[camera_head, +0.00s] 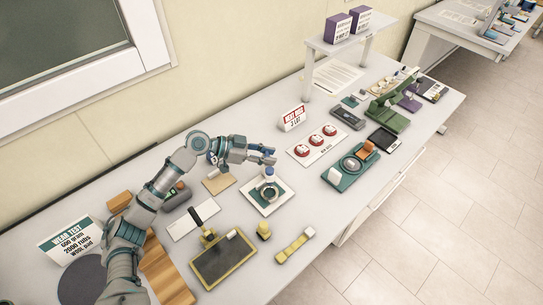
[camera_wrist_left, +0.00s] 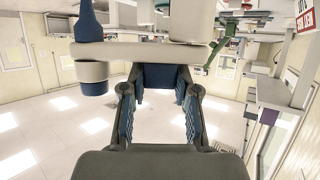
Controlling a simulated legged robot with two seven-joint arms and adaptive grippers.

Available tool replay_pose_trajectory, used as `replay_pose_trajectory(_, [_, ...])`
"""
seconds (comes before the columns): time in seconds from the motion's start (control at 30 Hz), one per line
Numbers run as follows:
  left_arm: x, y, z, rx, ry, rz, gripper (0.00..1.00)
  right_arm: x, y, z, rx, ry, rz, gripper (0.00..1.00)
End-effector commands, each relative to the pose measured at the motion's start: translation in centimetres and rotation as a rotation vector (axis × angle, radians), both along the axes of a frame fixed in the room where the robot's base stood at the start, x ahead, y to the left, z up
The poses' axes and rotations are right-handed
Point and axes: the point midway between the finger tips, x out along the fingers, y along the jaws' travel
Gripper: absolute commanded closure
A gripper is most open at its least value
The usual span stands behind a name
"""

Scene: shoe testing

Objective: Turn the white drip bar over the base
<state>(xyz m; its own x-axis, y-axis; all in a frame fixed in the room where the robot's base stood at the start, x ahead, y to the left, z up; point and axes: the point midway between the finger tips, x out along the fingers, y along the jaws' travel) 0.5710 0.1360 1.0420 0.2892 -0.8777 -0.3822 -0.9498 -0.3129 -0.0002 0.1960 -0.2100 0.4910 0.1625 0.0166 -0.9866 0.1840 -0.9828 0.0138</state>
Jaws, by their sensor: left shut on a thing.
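In the left wrist view the fingers of my left gripper (camera_wrist_left: 158,85) are closed on a pale horizontal piece, which I take to be the white drip bar (camera_wrist_left: 140,50). A blue and white cylinder (camera_wrist_left: 92,70) stands at its left. In the head view the bar is mostly hidden by the fingers; a small white and blue part (camera_head: 269,173) shows just under them, over the ring. My right gripper is not in view.
A tan square (camera_head: 218,184) and a white strip (camera_head: 193,221) lie left of the base. A card with red discs (camera_head: 317,145) and a teal device (camera_head: 350,167) are right.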

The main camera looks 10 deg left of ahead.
Motion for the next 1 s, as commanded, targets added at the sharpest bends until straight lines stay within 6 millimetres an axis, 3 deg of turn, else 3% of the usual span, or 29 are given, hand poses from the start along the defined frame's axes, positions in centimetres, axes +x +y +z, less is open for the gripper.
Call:
replay_pose_trajectory(0.37, [0.1,0.2,0.0,0.0,-0.001,0.005,1.0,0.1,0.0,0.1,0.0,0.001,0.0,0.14])
replay_pose_trajectory(0.4, [0.1,0.2,0.0,0.0,-0.001,0.005,0.65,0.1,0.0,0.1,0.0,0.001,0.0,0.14])
replay_pose_trajectory(0.5, [0.1,0.2,0.0,0.0,-0.001,0.004,0.44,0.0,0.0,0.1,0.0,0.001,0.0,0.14])
replay_pose_trajectory(0.83, [-0.1,0.4,0.1,0.0,0.0,0.002,0.44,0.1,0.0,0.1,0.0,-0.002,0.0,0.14])
replay_pose_trajectory(1.0, [-0.7,2.5,0.9,0.001,0.0,0.004,0.44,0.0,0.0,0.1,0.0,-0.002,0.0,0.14])
